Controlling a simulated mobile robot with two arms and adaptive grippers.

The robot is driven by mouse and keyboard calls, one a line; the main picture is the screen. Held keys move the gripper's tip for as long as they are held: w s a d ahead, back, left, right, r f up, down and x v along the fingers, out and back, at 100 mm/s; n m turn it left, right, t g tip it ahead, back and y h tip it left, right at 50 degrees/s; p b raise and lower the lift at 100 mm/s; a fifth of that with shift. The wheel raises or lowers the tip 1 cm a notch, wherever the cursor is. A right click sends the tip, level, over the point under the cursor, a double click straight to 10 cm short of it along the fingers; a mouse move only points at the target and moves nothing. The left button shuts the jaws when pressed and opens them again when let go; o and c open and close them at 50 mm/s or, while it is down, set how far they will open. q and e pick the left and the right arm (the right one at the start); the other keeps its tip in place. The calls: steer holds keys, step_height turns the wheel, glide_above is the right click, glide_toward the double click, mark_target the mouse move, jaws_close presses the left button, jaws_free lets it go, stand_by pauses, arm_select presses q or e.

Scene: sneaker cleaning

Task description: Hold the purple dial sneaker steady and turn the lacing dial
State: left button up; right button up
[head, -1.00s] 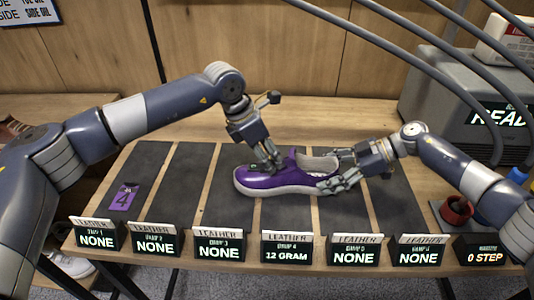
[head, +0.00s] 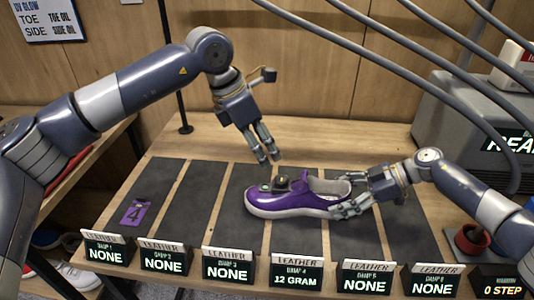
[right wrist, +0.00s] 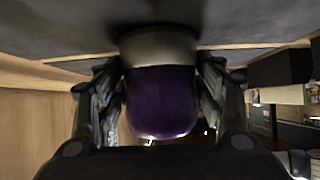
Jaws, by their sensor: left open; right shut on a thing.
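The purple sneaker (head: 285,200) with a white sole lies on the dark mats of the table, toe to the left.
A row of label stands (head: 228,264) lines the front edge, one reading 12 GRAM. A purple tag marked 4 (head: 135,213) lies on the left mat. A grey machine (head: 460,125) stands at the right. A red ring (head: 472,240) is at the right front. The left mats are otherwise clear.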

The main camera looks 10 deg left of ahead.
stand_by(0.3)
steer(key=o, duration=1.3)
steer(key=shift+o, duration=0.2)
steer(key=v, duration=1.2)
